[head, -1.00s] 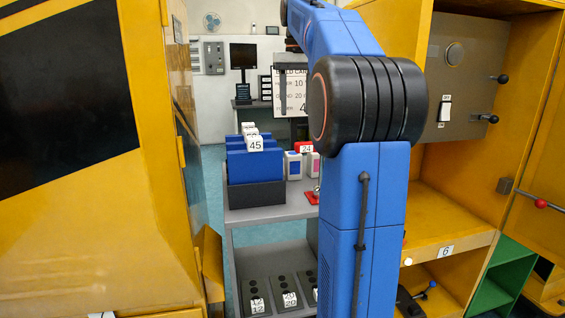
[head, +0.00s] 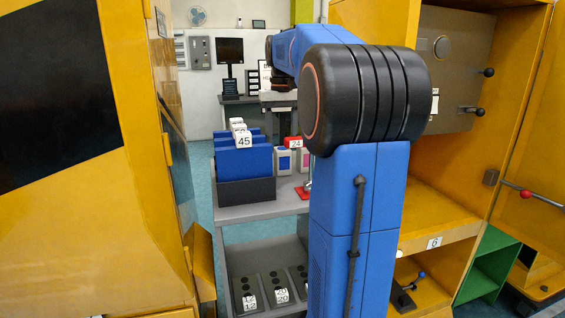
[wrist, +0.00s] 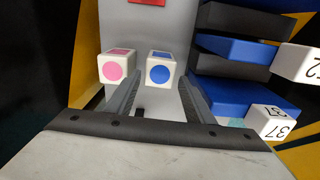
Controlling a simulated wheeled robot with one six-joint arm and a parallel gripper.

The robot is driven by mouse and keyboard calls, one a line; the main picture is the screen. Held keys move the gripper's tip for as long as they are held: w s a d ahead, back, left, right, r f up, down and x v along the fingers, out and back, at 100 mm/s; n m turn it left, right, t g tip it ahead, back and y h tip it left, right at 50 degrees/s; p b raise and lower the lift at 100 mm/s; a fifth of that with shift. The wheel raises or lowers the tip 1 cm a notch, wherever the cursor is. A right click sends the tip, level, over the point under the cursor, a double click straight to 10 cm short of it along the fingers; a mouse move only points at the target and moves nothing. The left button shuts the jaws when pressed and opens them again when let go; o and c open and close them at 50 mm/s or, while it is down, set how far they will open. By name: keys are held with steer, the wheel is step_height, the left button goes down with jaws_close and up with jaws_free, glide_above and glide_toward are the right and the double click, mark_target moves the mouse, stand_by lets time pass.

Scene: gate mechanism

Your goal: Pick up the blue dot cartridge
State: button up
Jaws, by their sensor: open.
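The blue dot cartridge (head: 284,160) is a small white block with a blue dot, standing on the grey cart (head: 250,211) to the right of a blue rack. In the wrist view the blue dot cartridge (wrist: 160,70) shows its blue dot and blue top patch. My gripper (wrist: 160,92) is open and empty, its two fingers pointing toward this cartridge, one on each side of its line. Whether the tips reach beside it I cannot tell. The pink dot cartridge (wrist: 117,67) stands just left of it, outside the left finger.
The blue rack (head: 245,162) with numbered tags stands close by; in the wrist view its blue plates (wrist: 240,93) are right of my right finger. A red item (head: 292,141) is behind the cartridges. Yellow cabinets flank the cart. The lower shelf holds several dark numbered blocks.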

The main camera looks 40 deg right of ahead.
mark_target(282, 148)
steer(key=shift+s+a+f, duration=0.1)
steer(key=shift+s+f, duration=0.05)
steer(key=shift+f, duration=1.2)
steer(key=shift+s+f, duration=0.1)
steer(key=shift+f, duration=1.2)
steer(key=c, duration=0.9)
